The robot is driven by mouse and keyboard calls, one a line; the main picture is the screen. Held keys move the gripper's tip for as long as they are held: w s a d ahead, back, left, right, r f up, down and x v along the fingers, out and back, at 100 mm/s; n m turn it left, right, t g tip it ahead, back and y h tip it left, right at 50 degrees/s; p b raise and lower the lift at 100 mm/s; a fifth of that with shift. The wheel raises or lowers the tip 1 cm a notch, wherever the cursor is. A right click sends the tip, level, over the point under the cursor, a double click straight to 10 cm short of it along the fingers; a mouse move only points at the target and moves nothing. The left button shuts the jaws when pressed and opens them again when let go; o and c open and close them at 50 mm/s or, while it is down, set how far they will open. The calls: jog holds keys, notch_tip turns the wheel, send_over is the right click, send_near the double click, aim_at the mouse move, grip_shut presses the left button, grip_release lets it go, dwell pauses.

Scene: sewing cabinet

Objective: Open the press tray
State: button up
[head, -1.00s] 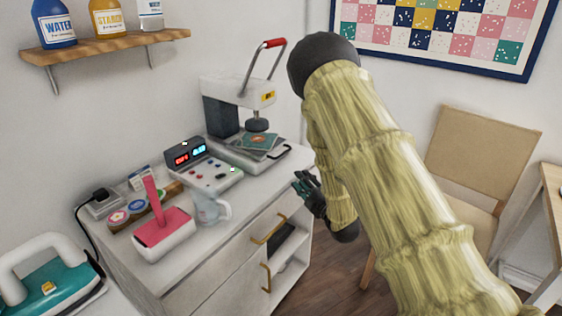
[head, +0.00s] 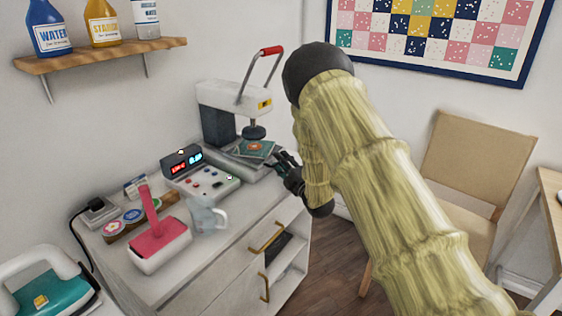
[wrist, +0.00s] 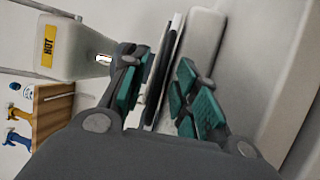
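The white heat press (head: 222,98) stands at the back right of the cabinet top, with a red-gripped lever raised above it. Its low tray (head: 240,162) sits at the base with a patterned cloth (head: 256,149) on top. My gripper (head: 285,167) is beside the tray's right front edge. In the wrist view my gripper (wrist: 163,92) is open, its teal pads apart. The tray's pale and dark edges (wrist: 166,65) show beyond and between the fingers. I cannot tell whether a finger touches the tray. The yellow "HOT" label (wrist: 48,37) of the press shows at left.
A control box (head: 202,180) with lit displays stands left of the tray. An iron (head: 45,285) is at lower left. A chair (head: 470,175) stands at right.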

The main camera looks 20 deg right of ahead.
jog(key=shift+w+a+r, duration=0.1)
jog(key=shift+w, duration=0.2)
grip_shut()
